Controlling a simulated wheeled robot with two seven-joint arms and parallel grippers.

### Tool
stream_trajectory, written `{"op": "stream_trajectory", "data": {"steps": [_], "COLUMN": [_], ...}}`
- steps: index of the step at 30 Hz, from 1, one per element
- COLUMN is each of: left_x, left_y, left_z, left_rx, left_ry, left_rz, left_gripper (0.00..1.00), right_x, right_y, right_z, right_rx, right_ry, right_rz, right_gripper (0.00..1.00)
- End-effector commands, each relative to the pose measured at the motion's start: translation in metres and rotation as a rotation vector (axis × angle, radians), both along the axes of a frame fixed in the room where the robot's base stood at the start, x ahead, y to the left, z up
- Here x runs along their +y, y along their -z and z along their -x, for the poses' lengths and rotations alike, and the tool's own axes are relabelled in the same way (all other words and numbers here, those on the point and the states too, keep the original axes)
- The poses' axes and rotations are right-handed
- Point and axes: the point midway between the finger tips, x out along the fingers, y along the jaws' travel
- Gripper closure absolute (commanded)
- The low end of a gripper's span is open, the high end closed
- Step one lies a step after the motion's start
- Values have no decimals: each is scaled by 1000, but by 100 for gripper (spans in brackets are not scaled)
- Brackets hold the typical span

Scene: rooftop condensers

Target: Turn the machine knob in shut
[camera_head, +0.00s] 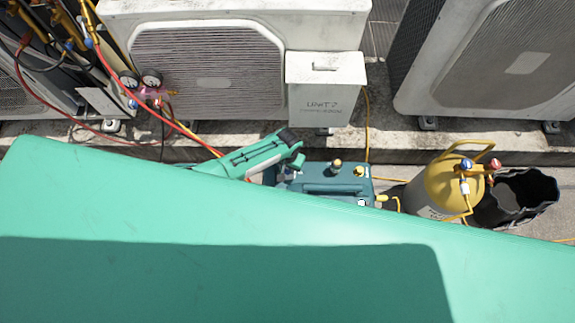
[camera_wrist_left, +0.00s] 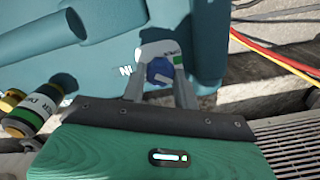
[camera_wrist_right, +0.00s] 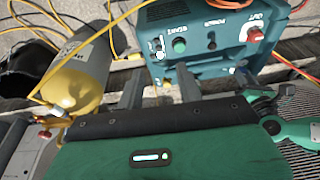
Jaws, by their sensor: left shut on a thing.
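The teal machine (camera_head: 325,185) stands on the ground in front of the white condensers; it also fills the upper left wrist view (camera_wrist_left: 100,50). Its blue knob (camera_wrist_left: 160,70), on a white plate beside partly hidden letters, sits between my left gripper's (camera_wrist_left: 160,88) fingers, which are shut on it. In the head view the left gripper reaches the machine's left end, and the knob is hidden there. My right gripper (camera_wrist_right: 160,90) is open and empty; the machine's panel (camera_wrist_right: 210,45), with a green button and a red knob (camera_wrist_right: 255,34), lies beyond its fingertips.
A yellow cylinder (camera_head: 445,187) with red and blue valves and a black bucket (camera_head: 518,193) stand right of the machine. Gauges (camera_head: 140,80) and hoses hang at the left. A white box (camera_head: 323,92) is behind. My own green body covers the lower head view.

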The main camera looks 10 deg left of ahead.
Motion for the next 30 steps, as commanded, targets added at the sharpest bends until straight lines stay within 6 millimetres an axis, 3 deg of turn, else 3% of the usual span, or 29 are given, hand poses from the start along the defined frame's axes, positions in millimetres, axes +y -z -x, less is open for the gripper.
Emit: {"op": "stream_trajectory", "data": {"steps": [18, 30], "left_x": [0, 1], "left_y": [0, 1], "left_z": [1, 1], "left_rx": [2, 2], "left_ry": [576, 829], "left_rz": [1, 1], "left_gripper": [93, 93], "right_x": [-1, -1], "right_y": [17, 22], "right_z": [0, 2], "right_rx": [15, 26], "right_ry": [-1, -1], "right_rz": [5, 6], "right_gripper": [64, 64]}}
